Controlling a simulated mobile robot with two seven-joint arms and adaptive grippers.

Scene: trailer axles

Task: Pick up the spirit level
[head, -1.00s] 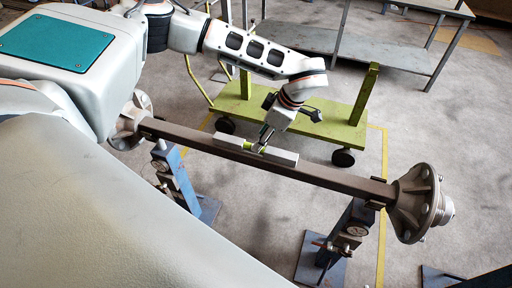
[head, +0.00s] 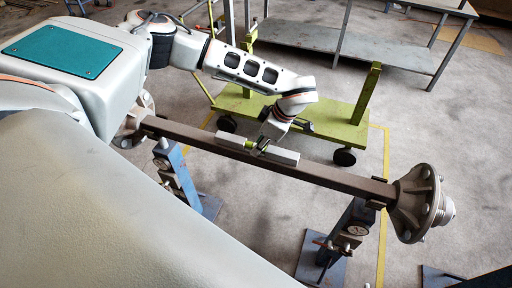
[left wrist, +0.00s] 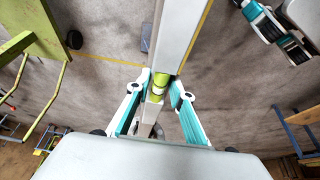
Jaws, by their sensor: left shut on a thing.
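The spirit level (head: 284,157) is a light grey bar with green vial parts near its middle. It lies along the top of the dark axle beam (head: 335,180); whether it touches the beam or is just clear of it I cannot tell. My left gripper (head: 259,150) is shut on the level near its middle, coming from above. In the left wrist view, the two fingers of my left gripper (left wrist: 160,92) stand on either side of the level (left wrist: 178,35), by the green vial. My right gripper does not show in the head view.
The axle has a hub (head: 420,203) at its right end and rests on blue stands (head: 340,245). A green cart (head: 335,125) stands behind the beam, with a grey metal bench (head: 390,55) farther back.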

